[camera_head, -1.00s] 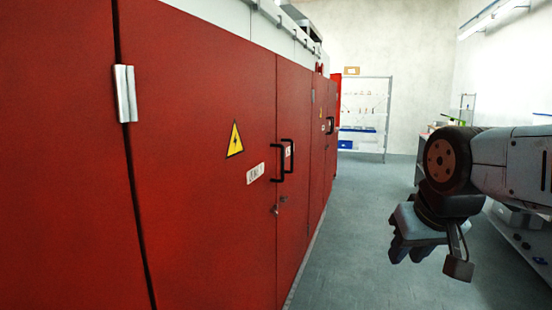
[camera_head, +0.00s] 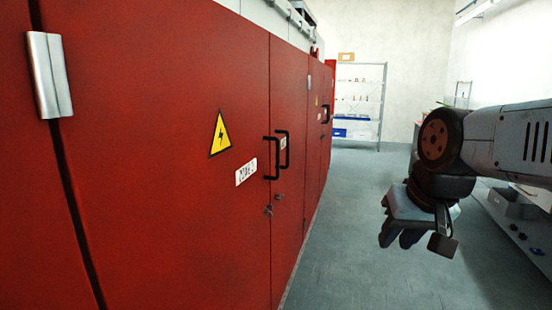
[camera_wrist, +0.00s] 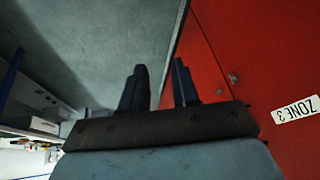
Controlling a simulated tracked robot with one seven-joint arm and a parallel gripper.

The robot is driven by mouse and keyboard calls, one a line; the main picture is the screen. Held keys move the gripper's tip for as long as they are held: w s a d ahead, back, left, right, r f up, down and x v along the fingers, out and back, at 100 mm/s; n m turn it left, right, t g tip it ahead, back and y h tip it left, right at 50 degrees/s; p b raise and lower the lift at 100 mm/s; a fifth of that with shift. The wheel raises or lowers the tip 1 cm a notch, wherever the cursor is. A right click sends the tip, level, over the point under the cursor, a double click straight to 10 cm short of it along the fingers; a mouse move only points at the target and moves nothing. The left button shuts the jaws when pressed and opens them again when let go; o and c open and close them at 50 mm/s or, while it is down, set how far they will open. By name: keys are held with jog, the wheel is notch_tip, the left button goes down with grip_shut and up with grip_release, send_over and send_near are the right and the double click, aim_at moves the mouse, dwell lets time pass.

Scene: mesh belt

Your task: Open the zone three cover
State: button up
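The red cabinet door (camera_head: 170,130) with a yellow warning triangle (camera_head: 220,135) stands closed along the left. Its white label (camera_head: 246,172) starts with "ZONE"; the digit is hard to read in the head view. A label reading "ZONE 3" (camera_wrist: 295,109) shows upside down in the wrist view. Two black handles (camera_head: 270,158) (camera_head: 284,150) sit side by side at a door seam, with small locks (camera_head: 268,211) below. My gripper (camera_head: 399,238) is to the right of the doors, over the aisle, touching nothing. In the wrist view its two fingers (camera_wrist: 159,85) are apart and empty.
More red doors with another black handle (camera_head: 325,114) run on farther back. A metal shelf (camera_head: 359,100) stands at the far wall. Low shelving with items (camera_head: 515,215) lines the right side. The grey floor (camera_head: 340,220) between is clear.

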jog(key=w+a+f+m+g+y, duration=0.1)
jog(key=w+a+m+g+y, duration=0.1)
jog(key=w+a+m+y, duration=0.3)
jog(key=m+t+y, duration=0.6)
jog(key=m+y, duration=0.4)
jog(key=m, duration=0.8)
send_near(278, 174)
notch_tip(278, 174, up, 5)
jog(key=s+d, duration=0.1)
jog(key=d, duration=0.2)
jog(key=x, duration=1.3)
jog(key=shift+w+a+f, duration=0.15)
jog(key=shift+a, duration=0.1)
jog(key=shift+c, duration=0.2)
grip_shut()
